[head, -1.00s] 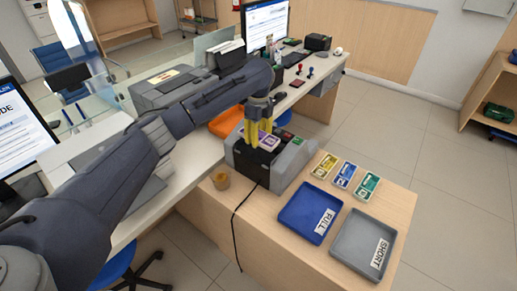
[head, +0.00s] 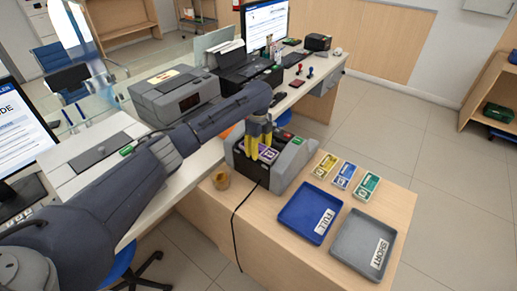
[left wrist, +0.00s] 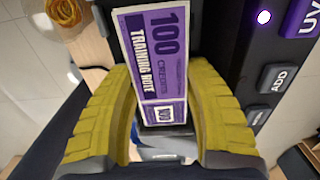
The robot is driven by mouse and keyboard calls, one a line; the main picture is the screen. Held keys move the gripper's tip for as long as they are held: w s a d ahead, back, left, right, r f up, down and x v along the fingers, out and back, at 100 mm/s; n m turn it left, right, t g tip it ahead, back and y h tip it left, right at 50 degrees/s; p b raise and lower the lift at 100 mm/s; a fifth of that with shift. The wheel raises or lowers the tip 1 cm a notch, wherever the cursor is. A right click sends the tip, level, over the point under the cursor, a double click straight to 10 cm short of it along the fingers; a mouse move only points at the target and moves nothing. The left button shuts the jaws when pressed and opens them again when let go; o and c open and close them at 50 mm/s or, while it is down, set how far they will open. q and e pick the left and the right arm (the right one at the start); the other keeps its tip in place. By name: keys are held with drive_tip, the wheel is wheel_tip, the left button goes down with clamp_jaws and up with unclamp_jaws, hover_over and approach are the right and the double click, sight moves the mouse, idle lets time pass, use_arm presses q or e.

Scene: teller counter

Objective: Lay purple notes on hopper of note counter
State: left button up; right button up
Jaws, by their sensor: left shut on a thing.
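The purple notes (head: 268,154) are a banded stack marked 100 in the left wrist view (left wrist: 152,50). My left gripper (head: 260,147), with yellow ribbed fingers, is shut on the stack near its lower end. The note counter (head: 292,162) is a grey and dark machine on the wooden counter, with ADD and UV keys at the right of the left wrist view. The stack is over its dark hopper (head: 249,168); I cannot tell whether it touches. My right gripper is not in view.
Yellow (head: 325,165), blue (head: 345,176) and green (head: 366,185) note stacks lie right of the machine. The blue FULL tray (head: 300,212) and grey SHORT tray (head: 352,247) are in front.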

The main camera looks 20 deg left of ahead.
sight(259, 148)
use_arm(q)
drive_tip(key=shift+f, duration=0.15)
drive_tip(key=o, duration=1.2)
drive_tip(key=shift+c, duration=0.2)
wheel_tip(259, 148, up, 12)
drive_tip(key=shift+r, duration=0.2)
